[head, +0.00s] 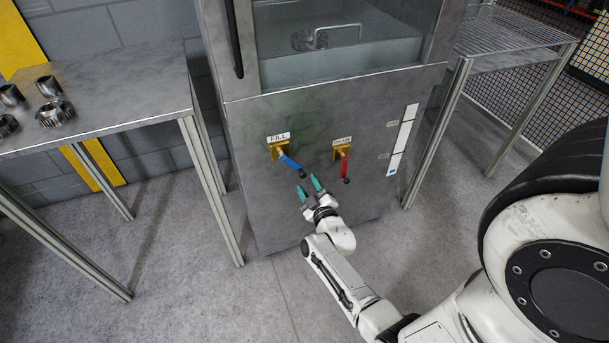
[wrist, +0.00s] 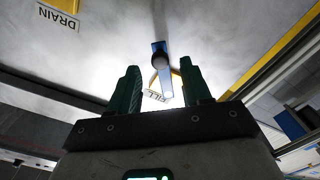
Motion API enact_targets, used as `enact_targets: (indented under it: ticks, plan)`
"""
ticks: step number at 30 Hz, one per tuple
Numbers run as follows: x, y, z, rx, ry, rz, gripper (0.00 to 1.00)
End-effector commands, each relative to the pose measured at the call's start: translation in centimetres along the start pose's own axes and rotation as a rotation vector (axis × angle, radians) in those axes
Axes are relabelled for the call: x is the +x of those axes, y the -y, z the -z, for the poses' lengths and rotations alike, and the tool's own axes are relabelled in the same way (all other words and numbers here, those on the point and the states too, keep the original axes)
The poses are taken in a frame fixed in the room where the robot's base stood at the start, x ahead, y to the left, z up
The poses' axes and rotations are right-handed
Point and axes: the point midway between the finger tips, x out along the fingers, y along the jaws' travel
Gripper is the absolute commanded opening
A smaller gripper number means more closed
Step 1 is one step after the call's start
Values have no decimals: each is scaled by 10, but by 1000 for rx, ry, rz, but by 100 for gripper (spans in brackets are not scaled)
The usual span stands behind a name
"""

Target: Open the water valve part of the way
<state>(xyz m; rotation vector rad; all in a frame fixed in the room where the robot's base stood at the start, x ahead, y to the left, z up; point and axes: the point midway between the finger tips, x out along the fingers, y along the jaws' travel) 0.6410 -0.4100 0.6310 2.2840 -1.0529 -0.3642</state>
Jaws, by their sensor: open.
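The fill valve has a brass body and a blue lever handle (head: 290,162) on the cabinet front, under a FILL label (head: 279,138). The lever slants down to the right and ends in a dark knob. In the wrist view the blue lever (wrist: 159,48) and its dark knob show beyond and between my fingers, with the FILL label (wrist: 156,95) partly hidden behind them. My gripper (head: 310,186) is open and empty, its green fingertips just below the blue lever's knob. It also shows in the wrist view (wrist: 160,88). I see no clear contact.
The drain valve with a red handle (head: 345,166) hangs downward right beside the blue one. A level gauge strip (head: 403,140) is at right. A metal table (head: 120,110) with metal parts stands at left, a wire-topped table (head: 510,45) at right. The floor before the cabinet is clear.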

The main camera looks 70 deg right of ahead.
Motion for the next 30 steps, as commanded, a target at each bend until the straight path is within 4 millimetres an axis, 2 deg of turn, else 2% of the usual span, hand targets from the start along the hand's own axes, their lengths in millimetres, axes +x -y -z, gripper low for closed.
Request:
enact_targets:
  ticks: [1, 6, 12, 30]
  plan:
    - [-12, -1, 2, 0, 1, 3, 48]
    - [-39, -1, 1, 0, 1, 1, 48]
    - [-55, 0, 1, 0, -1, 1, 48]
    - [-56, 0, 0, 0, -1, 0, 48]
